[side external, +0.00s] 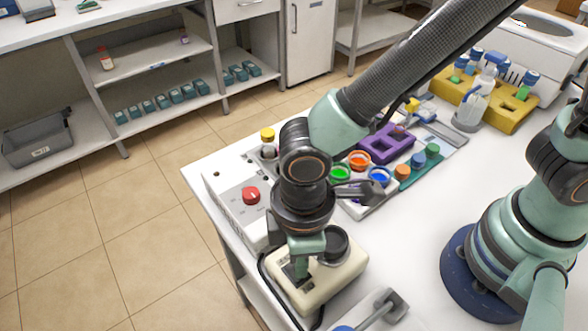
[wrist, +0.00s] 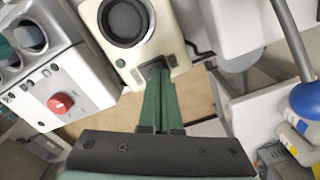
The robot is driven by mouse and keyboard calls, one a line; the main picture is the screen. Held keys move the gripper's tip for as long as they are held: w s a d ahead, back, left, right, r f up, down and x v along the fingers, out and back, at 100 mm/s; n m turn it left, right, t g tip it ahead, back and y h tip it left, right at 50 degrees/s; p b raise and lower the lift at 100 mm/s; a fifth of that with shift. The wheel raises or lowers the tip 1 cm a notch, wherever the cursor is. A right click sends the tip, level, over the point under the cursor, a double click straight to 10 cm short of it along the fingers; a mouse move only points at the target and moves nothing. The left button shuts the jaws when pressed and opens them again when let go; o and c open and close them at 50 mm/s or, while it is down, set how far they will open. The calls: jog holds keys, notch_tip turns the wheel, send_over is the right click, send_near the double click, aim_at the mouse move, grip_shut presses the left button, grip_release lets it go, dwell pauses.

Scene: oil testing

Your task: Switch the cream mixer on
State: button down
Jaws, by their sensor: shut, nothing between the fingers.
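The cream mixer (side external: 340,277) stands near the front edge of the white table, with a round black cup on its top. In the wrist view the mixer (wrist: 182,43) shows at top centre, its cup facing the camera. My gripper (side external: 297,272) points down at the mixer's front part, in front of the cup. In the wrist view my green gripper fingers (wrist: 156,76) are together, with nothing between them. Their tips are at a dark recess on the mixer's face, which they partly hide. I cannot tell the switch's position or whether the tips touch it.
Left of the mixer is a white device with a red knob (side external: 251,196). Behind are a rack with coloured caps (side external: 359,160), a purple holder (side external: 386,144) and a yellow rack (side external: 498,112). A grey-headed tool (side external: 390,303) lies right of the mixer.

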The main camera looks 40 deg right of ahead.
jog(key=shift+f, duration=0.65)
dwell(0.3)
jog(key=shift+r, duration=3.5)
jog(key=w+d+r+m+t+y, duration=0.1)
jog(key=w+d+r+m, duration=0.25)
jog(key=d, duration=0.35)
jog(key=w+d+r+m+t, duration=0.25)
jog(key=w+d+r, duration=0.2)
jog(key=d, duration=0.25)
jog(key=d+r+m+t+h, duration=0.1)
jog(key=d+m, duration=0.5)
jog(key=d, duration=0.8)
notch_tip(320, 180, up, 2)
jog(key=shift+w+d+r+t, duration=0.15)
jog(key=shift+w+r+t, duration=0.05)
jog(key=shift+w+t, duration=0.3)
